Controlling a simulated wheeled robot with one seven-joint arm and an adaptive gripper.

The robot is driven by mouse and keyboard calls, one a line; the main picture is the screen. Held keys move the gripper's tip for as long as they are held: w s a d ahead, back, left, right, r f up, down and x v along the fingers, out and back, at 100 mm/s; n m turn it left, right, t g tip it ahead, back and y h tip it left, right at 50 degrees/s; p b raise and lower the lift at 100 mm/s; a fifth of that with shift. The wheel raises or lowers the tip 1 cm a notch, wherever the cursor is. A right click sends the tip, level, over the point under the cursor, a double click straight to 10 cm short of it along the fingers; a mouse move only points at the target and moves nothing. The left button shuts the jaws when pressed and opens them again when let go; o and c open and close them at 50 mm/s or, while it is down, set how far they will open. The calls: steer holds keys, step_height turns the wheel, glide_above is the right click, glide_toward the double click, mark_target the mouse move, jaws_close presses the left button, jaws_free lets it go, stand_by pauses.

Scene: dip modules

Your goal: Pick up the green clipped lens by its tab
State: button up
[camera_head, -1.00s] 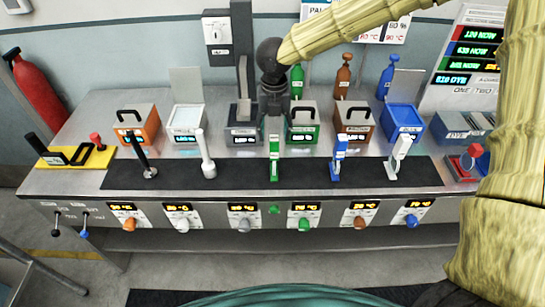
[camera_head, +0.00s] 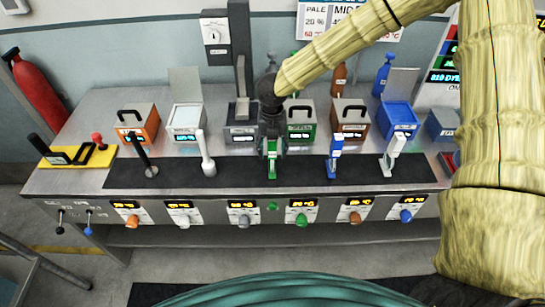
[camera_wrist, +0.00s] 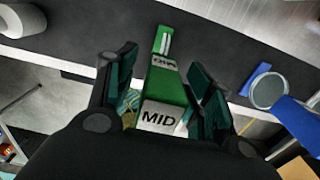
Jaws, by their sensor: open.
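The green clipped lens (camera_head: 271,172) stands on the black mat (camera_head: 220,176) near the middle of the bench. In the wrist view the lens's green body (camera_wrist: 165,82) points away from me, with a white label reading "MID" at its near end. My gripper (camera_head: 271,148) is over the lens in the head view. In the wrist view my gripper (camera_wrist: 163,85) is open, with one finger on each side of the green piece. A gap shows on both sides. The dark gripper body hides the part of the lens nearest me.
A white clipped lens (camera_head: 208,167) and a blue one (camera_head: 333,160) stand apart on either side. The blue one and its round disc (camera_wrist: 268,90) show right in the wrist view. Boxes such as the green one (camera_head: 300,125) line the back.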

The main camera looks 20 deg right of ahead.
jaws_close()
steer(key=shift+r, duration=0.1)
stand_by(0.3)
